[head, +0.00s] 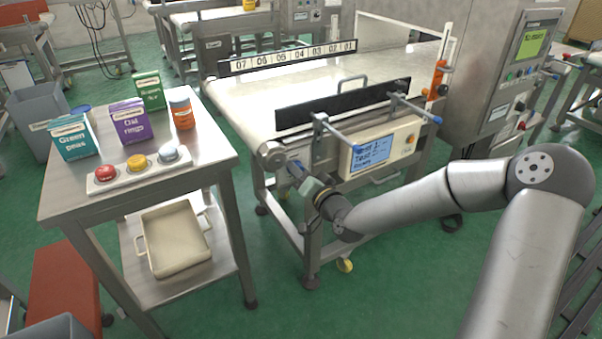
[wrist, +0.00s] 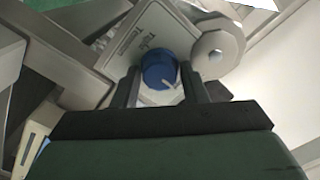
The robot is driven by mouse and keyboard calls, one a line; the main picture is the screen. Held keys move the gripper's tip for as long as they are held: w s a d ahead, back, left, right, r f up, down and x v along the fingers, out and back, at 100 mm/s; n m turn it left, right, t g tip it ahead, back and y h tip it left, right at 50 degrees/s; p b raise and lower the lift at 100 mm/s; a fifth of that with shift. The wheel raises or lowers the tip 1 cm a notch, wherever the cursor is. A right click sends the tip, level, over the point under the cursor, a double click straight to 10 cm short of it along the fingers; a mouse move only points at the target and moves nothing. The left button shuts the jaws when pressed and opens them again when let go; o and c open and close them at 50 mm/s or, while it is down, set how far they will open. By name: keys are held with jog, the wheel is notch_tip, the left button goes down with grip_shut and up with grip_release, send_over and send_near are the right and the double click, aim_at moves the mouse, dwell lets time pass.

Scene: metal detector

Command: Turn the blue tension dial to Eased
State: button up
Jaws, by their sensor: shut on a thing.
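The blue tension dial (wrist: 159,70) shows in the wrist view as a round blue knob with a pale pointer line, set on a light plate with printed lettering. The lettering is too small and tilted for me to read surely. My gripper (wrist: 166,88) has one finger on each side of the dial and is shut on it. In the head view my gripper (head: 306,184) reaches the near left corner of the conveyor, below the roller end. There the dial is mostly hidden by my gripper.
The conveyor (head: 252,110) carries a black guide rail (head: 340,104) on clamps with blue handles. A control box (head: 372,150) with a screen hangs on its near side. Green floor lies between.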

jog(key=o, duration=1)
jog(key=shift+c, duration=0.2)
jog(key=p+v, duration=1.4)
jog(key=v, duration=0.3)
jog(key=shift+s+d, duration=0.15)
